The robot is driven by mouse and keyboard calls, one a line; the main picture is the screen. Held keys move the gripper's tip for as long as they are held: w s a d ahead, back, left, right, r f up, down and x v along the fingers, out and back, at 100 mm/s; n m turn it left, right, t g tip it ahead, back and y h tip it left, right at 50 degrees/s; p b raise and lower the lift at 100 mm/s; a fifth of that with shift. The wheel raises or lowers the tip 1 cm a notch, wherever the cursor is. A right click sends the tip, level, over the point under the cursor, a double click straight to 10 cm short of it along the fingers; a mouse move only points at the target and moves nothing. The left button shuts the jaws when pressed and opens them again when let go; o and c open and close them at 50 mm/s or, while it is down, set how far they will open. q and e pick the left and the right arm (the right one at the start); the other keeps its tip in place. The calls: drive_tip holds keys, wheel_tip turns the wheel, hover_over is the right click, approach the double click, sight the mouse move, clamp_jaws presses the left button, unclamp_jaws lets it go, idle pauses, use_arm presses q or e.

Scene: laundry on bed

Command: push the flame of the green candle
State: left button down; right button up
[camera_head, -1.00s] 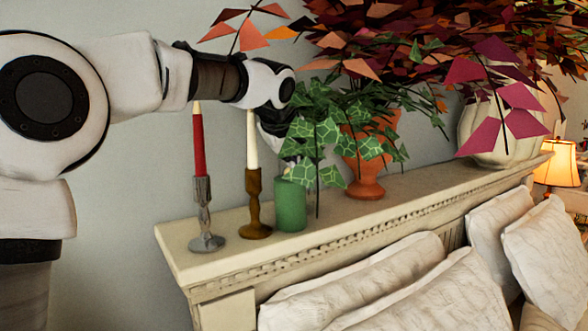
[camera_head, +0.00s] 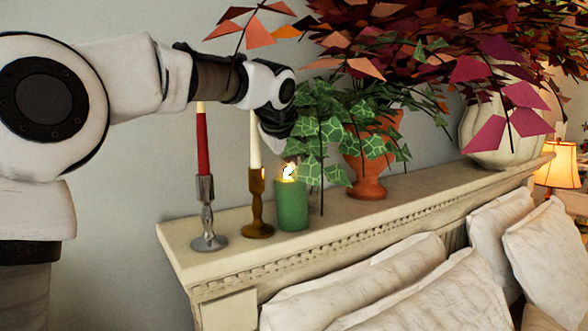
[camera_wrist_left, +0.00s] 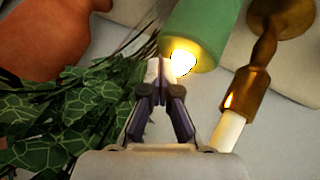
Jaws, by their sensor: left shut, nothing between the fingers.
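The green candle (camera_head: 291,205) stands upright on the headboard ledge, and its flame (camera_head: 289,171) is lit. In the left wrist view the green candle (camera_wrist_left: 207,32) is at the top with a bright flame (camera_wrist_left: 183,62). My left gripper (camera_wrist_left: 160,72) is shut and empty, its fingertips just beside the flame in that view; whether they touch it I cannot tell. In the head view my left arm comes in from the left and the gripper (camera_head: 287,150) hangs above the candle, its fingertips mostly hidden by leaves. My right gripper is not in view.
A white candle in a brass holder (camera_head: 257,205) stands close left of the green one, with a red candle in a silver holder (camera_head: 206,215) beyond. A leafy plant in a terracotta pot (camera_head: 366,178) crowds the right side. Pillows (camera_head: 400,285) lie below the ledge (camera_head: 400,196).

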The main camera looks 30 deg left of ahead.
use_arm(q)
drive_tip(key=shift+f, duration=0.3)
drive_tip(key=shift+r, duration=0.1)
drive_tip(key=shift+r+p, duration=0.35)
drive_tip(key=shift+r, duration=0.05)
wheel_tip(320, 180, up, 6)
drive_tip(key=p, duration=0.5)
drive_tip(key=shift+r, duration=0.1)
